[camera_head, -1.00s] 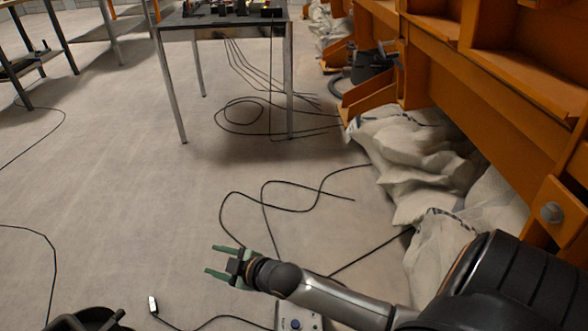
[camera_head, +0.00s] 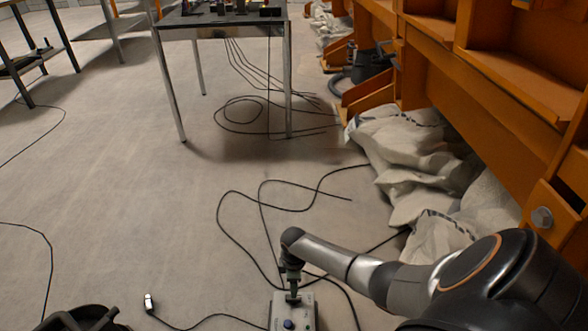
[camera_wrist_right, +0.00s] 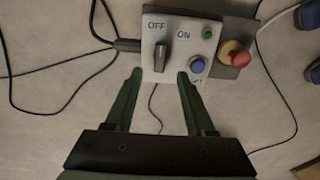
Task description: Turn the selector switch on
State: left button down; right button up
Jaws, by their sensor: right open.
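A grey control box (camera_wrist_right: 175,27) with a selector switch (camera_wrist_right: 160,58) shows in the right wrist view. The switch is a black bar knob standing upright in the picture, its upper end nearer the OFF label than the ON label. My right gripper (camera_wrist_right: 160,75) is open, its green fingertips on either side of the knob's lower part; whether they touch it I cannot tell. In the head view the control box (camera_head: 279,309) lies on the floor at the bottom, with my right gripper (camera_head: 293,292) pointing down over it. My left gripper is not seen.
White sacks (camera_head: 400,150) and an orange frame (camera_head: 480,80) stand at right. Floor at left is mostly open.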

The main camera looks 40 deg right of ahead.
notch_tip(320, 180, down, 8)
jog(key=b, duration=0.4)
jog(key=shift+b, duration=0.35)
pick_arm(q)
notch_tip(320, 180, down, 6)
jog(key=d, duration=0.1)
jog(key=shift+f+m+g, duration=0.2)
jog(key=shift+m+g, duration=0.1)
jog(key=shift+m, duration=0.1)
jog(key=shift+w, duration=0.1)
pick_arm(e)
jog(key=shift+r, duration=0.1)
jog(key=shift+c, duration=0.2)
grip_shut()
